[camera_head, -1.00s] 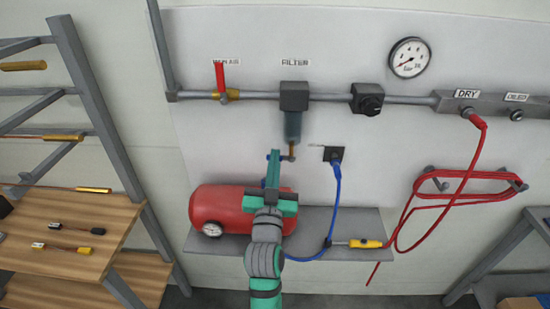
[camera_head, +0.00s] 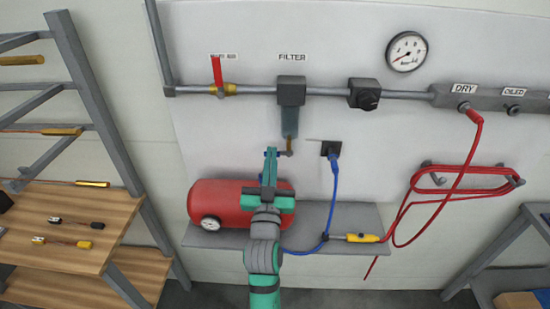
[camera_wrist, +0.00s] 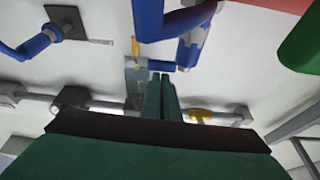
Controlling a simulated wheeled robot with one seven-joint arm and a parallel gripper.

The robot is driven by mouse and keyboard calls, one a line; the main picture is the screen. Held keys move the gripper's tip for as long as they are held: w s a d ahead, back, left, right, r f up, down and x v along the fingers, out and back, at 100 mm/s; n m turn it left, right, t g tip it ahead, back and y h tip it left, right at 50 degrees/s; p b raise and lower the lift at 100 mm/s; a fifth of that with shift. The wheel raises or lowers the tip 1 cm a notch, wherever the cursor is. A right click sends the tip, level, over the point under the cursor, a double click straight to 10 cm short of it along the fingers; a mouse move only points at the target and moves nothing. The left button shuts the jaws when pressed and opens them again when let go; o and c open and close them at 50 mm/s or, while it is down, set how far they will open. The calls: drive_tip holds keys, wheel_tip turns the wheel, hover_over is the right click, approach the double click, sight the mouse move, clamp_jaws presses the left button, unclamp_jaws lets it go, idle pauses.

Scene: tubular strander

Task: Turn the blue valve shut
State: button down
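Blue tubular parts (camera_wrist: 195,35), with a thick blue bar (camera_wrist: 150,18) beside them, show at the top middle of the wrist view. They seem to be the blue valve. In the head view only small dark blue bits (camera_head: 285,152) show beside my fingertips, above the red tank (camera_head: 218,198). The valve is mostly hidden there by my gripper (camera_head: 269,152). In the wrist view my teal fingers (camera_wrist: 162,80) are close together and look shut, with their tips just short of a blue crosspiece. I see nothing held between them, and contact cannot be told.
The filter (camera_head: 291,92) with its brass drain hangs just above and right of my gripper. A blue hose (camera_head: 333,195) plugs into the wall to the right. A red-levered valve (camera_head: 217,75) sits on the pipe. A wooden shelf (camera_head: 75,210) stands left.

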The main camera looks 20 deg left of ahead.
drive_tip(key=shift+w+a+f, duration=0.1)
drive_tip(key=shift+a+f, duration=0.1)
drive_tip(key=shift+f, duration=0.35)
wheel_tip(320, 180, up, 5)
drive_tip(key=v, duration=1)
drive_tip(key=shift+d, duration=0.25)
drive_tip(key=s+d+f+m+g+h, duration=0.1)
drive_tip(key=s+d+f, duration=0.3)
drive_tip(key=f, duration=0.2)
drive_tip(key=s+d+f+h, duration=0.2)
drive_tip(key=s+d+f, duration=0.2)
drive_tip(key=f, duration=0.3)
drive_tip(key=s+d+f+m+g+h, duration=0.1)
drive_tip(key=s+d+f, duration=0.3)
drive_tip(key=f, duration=0.2)
drive_tip(key=s+d+f+g+h, duration=0.1)
drive_tip(key=s+d+f, duration=0.1)
drive_tip(key=s, duration=0.5)
drive_tip(key=s+d+f+m+g+h, duration=0.1)
drive_tip(key=s+d+f, duration=0.2)
drive_tip(key=s, duration=0.4)
drive_tip(key=s+d+f+g+h, duration=0.1)
drive_tip(key=s+d+f, duration=0.2)
drive_tip(key=s, duration=0.4)
drive_tip(key=shift+s+d+h, duration=0.3)
drive_tip(key=shift+s+d, duration=0.1)
drive_tip(key=shift+d, duration=0.5)
drive_tip(key=shift+f, duration=0.1)
